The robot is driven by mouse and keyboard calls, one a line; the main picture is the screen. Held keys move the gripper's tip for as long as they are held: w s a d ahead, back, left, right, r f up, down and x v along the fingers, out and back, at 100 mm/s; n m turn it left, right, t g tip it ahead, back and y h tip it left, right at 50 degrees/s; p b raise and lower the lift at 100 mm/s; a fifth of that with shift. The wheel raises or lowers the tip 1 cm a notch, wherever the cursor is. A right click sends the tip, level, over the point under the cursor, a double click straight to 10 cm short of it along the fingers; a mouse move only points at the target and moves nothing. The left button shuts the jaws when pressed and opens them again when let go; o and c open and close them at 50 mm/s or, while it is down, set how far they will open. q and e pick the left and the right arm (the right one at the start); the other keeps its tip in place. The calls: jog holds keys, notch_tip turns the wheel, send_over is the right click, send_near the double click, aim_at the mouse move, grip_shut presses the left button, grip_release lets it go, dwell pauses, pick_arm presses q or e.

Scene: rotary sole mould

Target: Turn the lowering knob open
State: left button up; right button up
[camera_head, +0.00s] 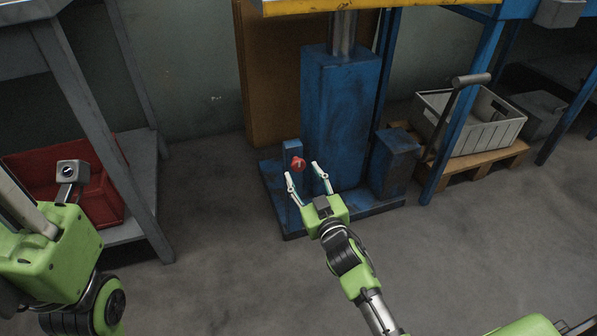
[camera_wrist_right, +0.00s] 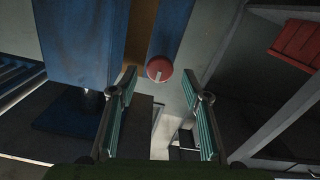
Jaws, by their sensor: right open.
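The red lowering knob (camera_head: 298,163) sits at the top of a short blue post (camera_head: 292,149) at the foot of a blue press column. In the right wrist view the knob (camera_wrist_right: 159,69) shows a pale mark on its face. My right gripper (camera_head: 301,169) is open and points at the knob. In the wrist view its two fingers (camera_wrist_right: 160,86) stand on either side below the knob, with nothing between their pads. I cannot tell the exact gap to the knob. My left gripper (camera_head: 28,212) is partly in view at the left edge; its fingertips are cut off.
The blue column (camera_head: 340,120) stands behind the knob, with a smaller blue block (camera_head: 395,160) to its right. A grey crate (camera_head: 470,138) sits on a wooden pallet (camera_head: 470,166). A red bin (camera_head: 100,200) is on a rack shelf at the left. The floor in front is clear.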

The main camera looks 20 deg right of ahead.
aim_at(299, 167)
jog(key=shift+w+b, duration=0.65)
jog(key=shift+w, duration=1.6)
jog(key=c, duration=1.1)
